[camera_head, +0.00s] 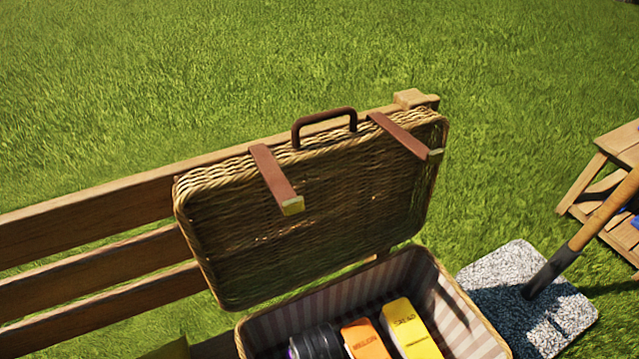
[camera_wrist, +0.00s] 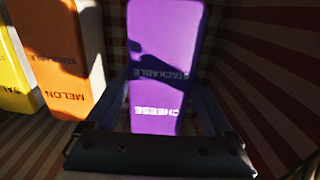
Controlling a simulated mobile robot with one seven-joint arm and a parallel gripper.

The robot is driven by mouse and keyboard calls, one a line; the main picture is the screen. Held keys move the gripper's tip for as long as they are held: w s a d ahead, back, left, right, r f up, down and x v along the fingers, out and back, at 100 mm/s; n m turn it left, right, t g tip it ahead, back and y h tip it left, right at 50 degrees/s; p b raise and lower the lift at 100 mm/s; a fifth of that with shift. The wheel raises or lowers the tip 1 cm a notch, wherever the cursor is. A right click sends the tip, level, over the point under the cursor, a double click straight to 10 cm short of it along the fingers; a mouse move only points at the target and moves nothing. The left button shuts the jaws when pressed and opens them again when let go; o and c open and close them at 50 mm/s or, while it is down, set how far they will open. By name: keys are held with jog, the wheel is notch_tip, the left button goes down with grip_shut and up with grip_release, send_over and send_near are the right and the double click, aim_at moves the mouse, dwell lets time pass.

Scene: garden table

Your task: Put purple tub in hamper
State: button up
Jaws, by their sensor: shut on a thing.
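The purple tub (camera_wrist: 163,45), marked "CHEESE" and "STACKABLE", stands between the fingers of my gripper (camera_wrist: 162,108) in the wrist view. My gripper is shut on it. The striped lining around it shows that it is inside the hamper. The open wicker hamper (camera_head: 455,300) shows in the head view with its lid (camera_head: 340,210) leaning back. There, a dark part of my gripper (camera_head: 316,343) is at the hamper's left side, and only a sliver of purple shows beside it. I cannot tell whether the tub touches the hamper's floor.
An orange tub (camera_head: 364,341) marked "MELON" and a yellow tub (camera_head: 410,330) stand in the hamper, right of my gripper in the head view. The hamper rests by a slatted wooden bench (camera_head: 90,215).

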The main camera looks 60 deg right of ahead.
jog(key=shift+f+b, duration=0.9)
jog(key=shift+f, duration=1.75)
jog(key=shift+f, duration=0.2)
jog(key=o, duration=1.4)
notch_tip(320, 180, up, 12)
jog(key=p, duration=0.4)
jog(key=shift+r+p, duration=0.2)
jog(key=shift+p, duration=0.1)
